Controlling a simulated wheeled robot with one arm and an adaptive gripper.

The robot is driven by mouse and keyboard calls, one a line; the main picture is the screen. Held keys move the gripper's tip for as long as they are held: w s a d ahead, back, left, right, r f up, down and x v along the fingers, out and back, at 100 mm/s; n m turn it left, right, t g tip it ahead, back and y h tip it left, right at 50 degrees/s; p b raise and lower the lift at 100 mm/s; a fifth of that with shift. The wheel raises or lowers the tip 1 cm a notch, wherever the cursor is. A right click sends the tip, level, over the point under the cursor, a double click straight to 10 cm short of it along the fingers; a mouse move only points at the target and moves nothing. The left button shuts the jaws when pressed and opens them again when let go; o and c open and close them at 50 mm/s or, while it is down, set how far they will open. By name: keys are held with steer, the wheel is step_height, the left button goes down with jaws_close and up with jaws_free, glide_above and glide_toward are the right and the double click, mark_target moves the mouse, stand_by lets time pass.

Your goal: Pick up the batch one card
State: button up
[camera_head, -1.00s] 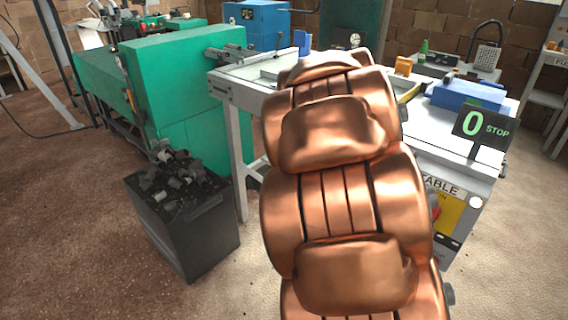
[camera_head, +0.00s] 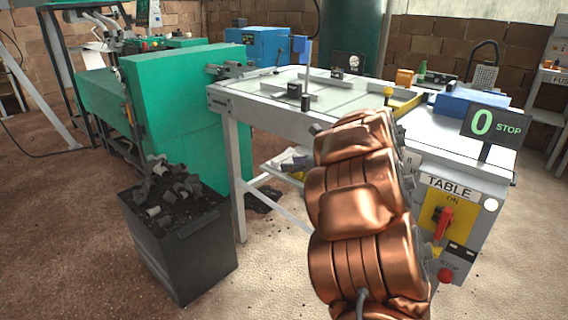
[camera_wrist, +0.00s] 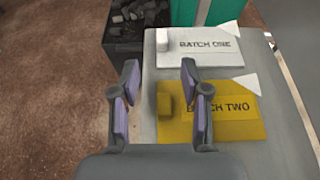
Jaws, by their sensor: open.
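The batch one card (camera_wrist: 205,47) is white with black "BATCH ONE" lettering. In the wrist view it lies flat at the far end of a pale surface, with a small light block at its left side. My gripper (camera_wrist: 158,75) is open and empty in the wrist view, its two purple-padded fingers apart. The batch one card is beyond the fingertips and to the right. The yellow batch two card (camera_wrist: 235,128) lies nearer, right beside the right finger.
A dark bin of grey plugs (camera_head: 180,235) stands on the floor at left, by the green machine (camera_head: 185,110). The table (camera_head: 250,105) carries a blue box (camera_head: 470,102) and a stop display (camera_head: 494,127). Its red switch (camera_head: 443,217) faces front.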

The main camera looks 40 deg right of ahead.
mark_target(278, 162)
steer(key=x, duration=0.2)
steer(key=r+x, duration=0.1)
steer(key=x, duration=0.1)
steer(key=shift+w+f, duration=0.15)
steer(key=shift+w, duration=0.3)
steer(key=shift+w+a+f, duration=0.15)
steer(key=shift+w+f, duration=0.15)
steer(key=shift+w, duration=0.25)
steer(key=c, duration=0.8)
